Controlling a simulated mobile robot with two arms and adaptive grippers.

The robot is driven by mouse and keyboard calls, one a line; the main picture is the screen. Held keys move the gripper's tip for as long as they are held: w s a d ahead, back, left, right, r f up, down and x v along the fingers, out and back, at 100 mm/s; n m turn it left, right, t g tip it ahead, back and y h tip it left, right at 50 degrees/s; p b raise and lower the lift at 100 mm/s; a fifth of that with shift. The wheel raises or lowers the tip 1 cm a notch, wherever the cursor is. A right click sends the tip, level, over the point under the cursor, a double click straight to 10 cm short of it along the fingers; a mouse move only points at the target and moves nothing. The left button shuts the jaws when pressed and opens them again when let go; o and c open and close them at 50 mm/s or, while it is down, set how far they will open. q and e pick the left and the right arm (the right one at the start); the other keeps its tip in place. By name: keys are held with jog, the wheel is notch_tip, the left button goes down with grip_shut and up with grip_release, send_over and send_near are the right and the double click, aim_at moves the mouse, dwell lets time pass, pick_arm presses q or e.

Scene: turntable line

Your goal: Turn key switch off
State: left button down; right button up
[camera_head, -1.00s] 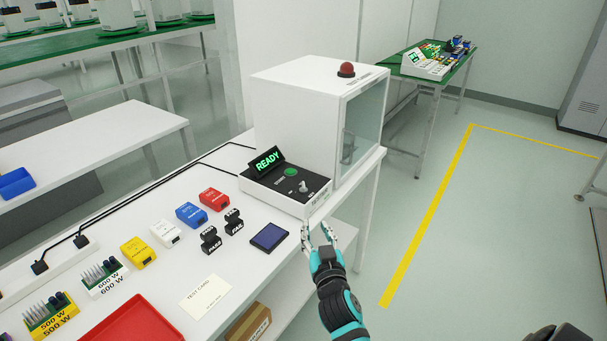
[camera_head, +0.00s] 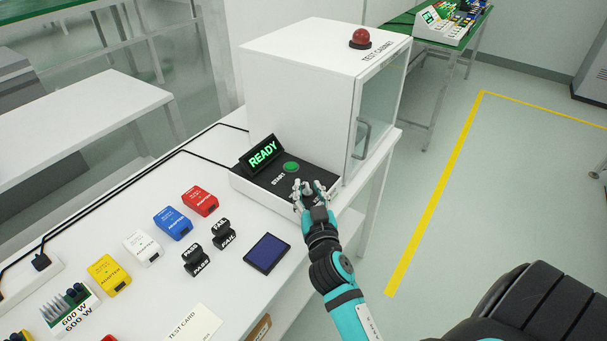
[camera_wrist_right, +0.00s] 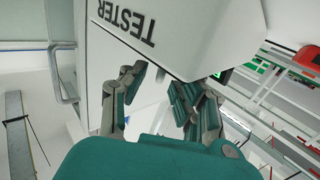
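The key switch (camera_head: 307,187) is a small pale knob on the black control panel (camera_head: 265,180) in front of the white test cabinet. In the head view it is partly hidden by my right gripper (camera_head: 310,194). The gripper's fingers are apart, one on each side of the knob; I cannot tell whether they touch it. In the right wrist view the open gripper (camera_wrist_right: 165,92) has its fingers spread near the white panel front marked TESTER (camera_wrist_right: 122,22); the key switch is not seen there. My left gripper is not in view.
A green START button (camera_head: 291,167) and a lit READY display (camera_head: 263,154) sit close left of the gripper. The white cabinet (camera_head: 300,85) with a glass door stands behind. Adapters, black plugs and a dark blue panel (camera_head: 267,253) lie left.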

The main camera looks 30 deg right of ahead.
jog(key=shift+w+d, duration=0.15)
jog(key=shift+w, duration=0.25)
jog(key=shift+s+r, duration=0.1)
jog(key=shift+c, duration=0.8)
grip_shut()
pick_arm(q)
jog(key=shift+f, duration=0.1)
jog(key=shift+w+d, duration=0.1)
